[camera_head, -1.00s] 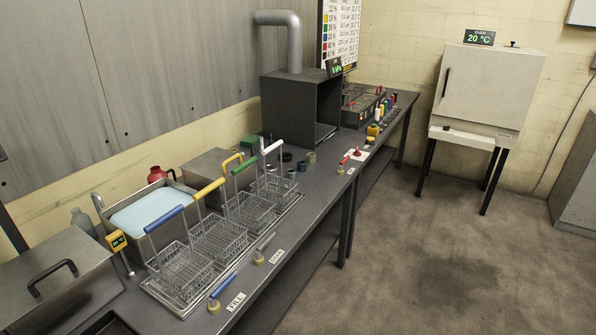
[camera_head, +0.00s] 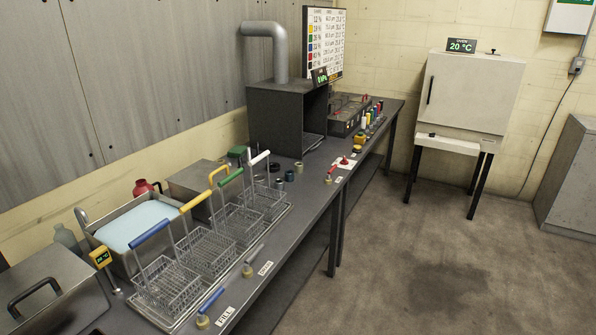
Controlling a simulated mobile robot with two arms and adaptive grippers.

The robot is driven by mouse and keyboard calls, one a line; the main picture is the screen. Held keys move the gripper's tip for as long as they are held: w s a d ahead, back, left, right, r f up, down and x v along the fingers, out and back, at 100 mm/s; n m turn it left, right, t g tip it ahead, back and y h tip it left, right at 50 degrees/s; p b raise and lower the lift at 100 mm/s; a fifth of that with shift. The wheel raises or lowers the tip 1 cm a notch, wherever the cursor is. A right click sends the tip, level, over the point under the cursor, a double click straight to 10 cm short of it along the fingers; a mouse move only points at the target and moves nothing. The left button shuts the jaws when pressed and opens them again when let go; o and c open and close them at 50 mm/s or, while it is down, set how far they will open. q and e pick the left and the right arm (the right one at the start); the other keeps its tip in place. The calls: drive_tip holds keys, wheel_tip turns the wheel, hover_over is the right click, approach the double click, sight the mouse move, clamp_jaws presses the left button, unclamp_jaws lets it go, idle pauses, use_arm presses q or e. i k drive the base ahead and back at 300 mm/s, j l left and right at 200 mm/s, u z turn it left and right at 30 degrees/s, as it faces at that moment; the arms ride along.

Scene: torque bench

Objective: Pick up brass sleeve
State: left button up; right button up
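Several small ring-like or cylindrical parts stand on the bench between the wire baskets and the dark hood. One olive-brown cylinder (camera_head: 298,167) among them may be the brass sleeve, but it is too small to be sure. A grey-blue cylinder (camera_head: 289,176) stands just in front of it, and a dark ring (camera_head: 275,167) lies to its left. Neither of my grippers is in view.
The long bench (camera_head: 312,186) runs along the left wall. Wire baskets (camera_head: 207,251) with coloured handles stand on a tray. A dark hood (camera_head: 277,122) stands behind the small parts. The oven (camera_head: 470,95) is at the back right. The floor (camera_head: 420,260) beside the bench is clear.

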sight(298, 166)
drive_tip(key=i+l+u, duration=0.15)
drive_tip(key=i+l, duration=0.2)
drive_tip(key=i+l+u, duration=0.1)
drive_tip(key=i+l, duration=0.25)
drive_tip(key=l, duration=0.15)
drive_tip(key=i+l+u, duration=0.15)
drive_tip(key=i+l, duration=0.2)
drive_tip(key=l, duration=0.15)
